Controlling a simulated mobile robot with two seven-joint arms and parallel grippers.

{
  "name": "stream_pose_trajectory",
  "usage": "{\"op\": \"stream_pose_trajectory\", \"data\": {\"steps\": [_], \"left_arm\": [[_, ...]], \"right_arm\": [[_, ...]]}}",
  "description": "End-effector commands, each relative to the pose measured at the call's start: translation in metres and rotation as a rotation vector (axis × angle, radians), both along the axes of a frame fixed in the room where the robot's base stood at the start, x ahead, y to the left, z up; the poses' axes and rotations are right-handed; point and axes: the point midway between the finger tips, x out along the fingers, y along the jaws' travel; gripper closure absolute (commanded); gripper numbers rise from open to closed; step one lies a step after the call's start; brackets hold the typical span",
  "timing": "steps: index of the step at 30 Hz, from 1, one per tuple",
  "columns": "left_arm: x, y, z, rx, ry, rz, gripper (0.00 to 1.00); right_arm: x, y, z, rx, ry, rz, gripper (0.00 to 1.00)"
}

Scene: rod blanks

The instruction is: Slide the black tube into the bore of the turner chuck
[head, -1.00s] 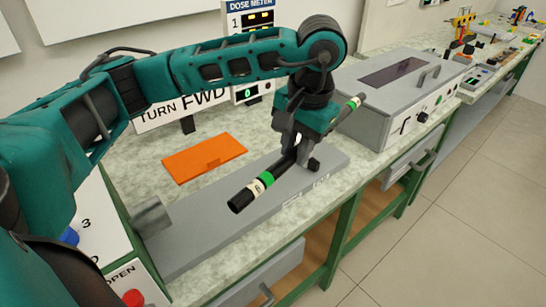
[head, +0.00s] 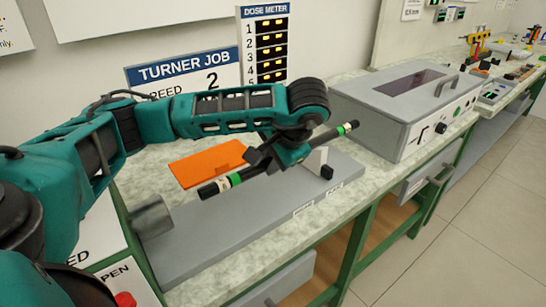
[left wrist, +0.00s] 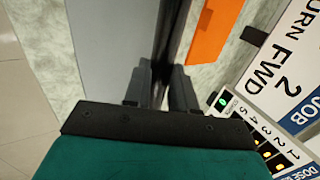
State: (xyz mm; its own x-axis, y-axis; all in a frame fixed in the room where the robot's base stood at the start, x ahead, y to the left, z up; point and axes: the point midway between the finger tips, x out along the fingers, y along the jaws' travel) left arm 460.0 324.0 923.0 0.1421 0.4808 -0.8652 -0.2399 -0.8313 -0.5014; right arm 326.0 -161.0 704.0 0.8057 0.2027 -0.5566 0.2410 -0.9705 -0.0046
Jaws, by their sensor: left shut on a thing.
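My left gripper (head: 272,164) is shut around the middle of the black tube (head: 222,184), which has green and pale bands near both ends. The tube is tilted in the picture, its near end lower left and its far end upper right, above the grey bed. In the left wrist view, a dark bar, probably the tube (left wrist: 167,45), runs between the fingers (left wrist: 162,88). The turner chuck (head: 152,216), a grey cylinder, sits at the bed's left end. The tube's near end is apart from it, to its upper right. The chuck's bore is hidden. My right gripper is not in view.
The long grey bed (head: 235,222) lies along the bench's front. A small upright with a black knob (head: 327,172) stands near its far end. An orange plate (head: 205,162) lies behind. A grey lidded box (head: 405,105) stands at right. Signs stand at the back.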

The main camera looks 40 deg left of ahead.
Motion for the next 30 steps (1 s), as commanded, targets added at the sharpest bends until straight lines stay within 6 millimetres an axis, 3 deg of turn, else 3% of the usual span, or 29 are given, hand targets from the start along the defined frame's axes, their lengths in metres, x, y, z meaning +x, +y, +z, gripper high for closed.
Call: {"op": "stream_pose_trajectory", "data": {"steps": [15,30], "left_arm": [[-0.044,0.013,-0.001,-0.001,0.002,0.000,1.00],[-0.051,0.014,-0.001,-0.001,0.000,0.000,1.00]], "right_arm": [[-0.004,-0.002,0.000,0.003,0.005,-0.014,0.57],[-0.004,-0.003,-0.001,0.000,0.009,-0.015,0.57]]}}
